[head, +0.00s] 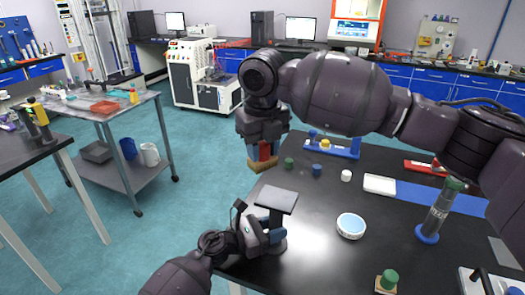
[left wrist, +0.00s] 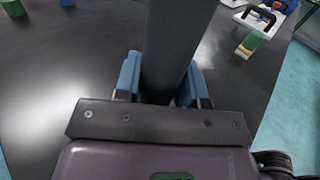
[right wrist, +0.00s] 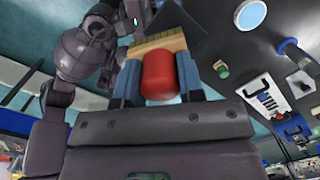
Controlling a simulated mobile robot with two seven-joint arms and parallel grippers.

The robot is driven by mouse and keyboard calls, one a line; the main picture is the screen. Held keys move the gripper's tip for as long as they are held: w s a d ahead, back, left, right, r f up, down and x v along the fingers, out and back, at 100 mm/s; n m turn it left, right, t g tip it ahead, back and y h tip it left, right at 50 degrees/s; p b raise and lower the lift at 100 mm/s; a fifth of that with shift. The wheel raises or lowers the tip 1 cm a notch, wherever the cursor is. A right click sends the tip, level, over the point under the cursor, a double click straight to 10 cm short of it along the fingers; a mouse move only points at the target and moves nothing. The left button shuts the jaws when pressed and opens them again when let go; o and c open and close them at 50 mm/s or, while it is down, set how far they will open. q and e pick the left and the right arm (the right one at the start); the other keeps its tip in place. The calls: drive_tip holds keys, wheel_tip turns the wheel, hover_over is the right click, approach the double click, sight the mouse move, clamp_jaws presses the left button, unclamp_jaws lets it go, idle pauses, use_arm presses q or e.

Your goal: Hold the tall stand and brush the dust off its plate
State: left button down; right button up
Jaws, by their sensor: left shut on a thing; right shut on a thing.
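The tall stand has a flat square grey plate (head: 277,199) on top and stands near the left edge of the black table. My left gripper (head: 272,232) is shut on the stand's dark post, which shows between the blue fingers in the left wrist view (left wrist: 168,60). My right gripper (head: 263,150) is shut on the red handle of a brush (head: 263,165). The brush's tan bristle end points down, above and left of the plate. In the right wrist view the red handle (right wrist: 158,75) sits between the blue fingers, with the dark plate (right wrist: 176,28) close beyond. Contact between bristles and plate cannot be told.
Open floor lies left of the table.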

use_arm(q)
drive_tip(key=c, duration=0.6)
unclamp_jaws()
drive_tip(key=v, duration=1.2)
